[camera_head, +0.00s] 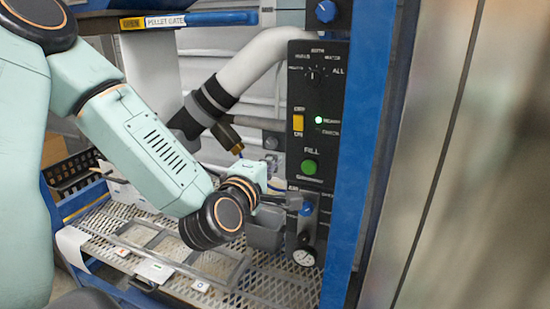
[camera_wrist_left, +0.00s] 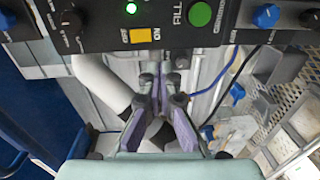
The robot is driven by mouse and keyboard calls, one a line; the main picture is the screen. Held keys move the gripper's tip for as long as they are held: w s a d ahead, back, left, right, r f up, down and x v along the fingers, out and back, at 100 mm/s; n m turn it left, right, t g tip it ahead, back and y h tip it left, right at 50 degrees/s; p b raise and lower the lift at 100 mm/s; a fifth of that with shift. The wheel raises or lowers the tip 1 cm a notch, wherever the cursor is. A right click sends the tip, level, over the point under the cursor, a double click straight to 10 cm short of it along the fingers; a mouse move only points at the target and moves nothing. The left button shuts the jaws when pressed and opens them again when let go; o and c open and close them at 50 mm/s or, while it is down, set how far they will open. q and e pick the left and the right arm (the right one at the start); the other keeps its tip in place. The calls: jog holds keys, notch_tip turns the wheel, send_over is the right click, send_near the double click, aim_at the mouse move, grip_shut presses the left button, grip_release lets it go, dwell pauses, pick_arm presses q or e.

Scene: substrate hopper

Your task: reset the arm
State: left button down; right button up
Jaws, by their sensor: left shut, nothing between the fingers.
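My left arm reaches in from the left in the head view, its wrist in front of the control panel (camera_head: 317,130). My left gripper (camera_wrist_left: 161,78) shows clearly in the left wrist view. Its two dark purple-grey fingers come together at the tips with nothing between them. In the head view the gripper is mostly hidden behind the wrist, near the panel's lower left. The panel has a green FILL button (camera_head: 309,167), an orange switch (camera_head: 298,123), a selector knob (camera_head: 313,75) and a lit green lamp (camera_head: 318,120). My right gripper is not in view.
A blue upright post (camera_head: 355,150) stands right of the panel. A pale pipe (camera_head: 255,62) runs behind my arm. A mesh shelf (camera_head: 275,285) lies below, with a black basket (camera_head: 72,172) at left.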

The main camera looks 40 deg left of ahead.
pick_arm(q)
jog(key=s+d+f+m+g+h, duration=0.1)
jog(key=s+d+f+m+g, duration=0.15)
jog(key=f+m, duration=0.35)
jog(key=s+d+f+m+g+h, duration=0.2)
jog(key=d+f+m+g, duration=0.1)
jog(key=f, duration=0.5)
jog(key=s+d+f+m+g+h, duration=0.1)
jog(key=s+d+f+m+g, duration=0.2)
jog(key=f+m, duration=0.3)
jog(key=s+d+f+m+g, duration=0.1)
jog(key=s+f+g, duration=0.3)
jog(key=s+f, duration=0.5)
jog(key=s+d+f+m+g, duration=0.2)
jog(key=s+f+m+g, duration=0.2)
jog(key=s+f, duration=0.5)
jog(key=s+b, duration=0.1)
jog(key=s, duration=0.5)
jog(key=shift+f, duration=0.35)
jog(key=shift+g, duration=0.25)
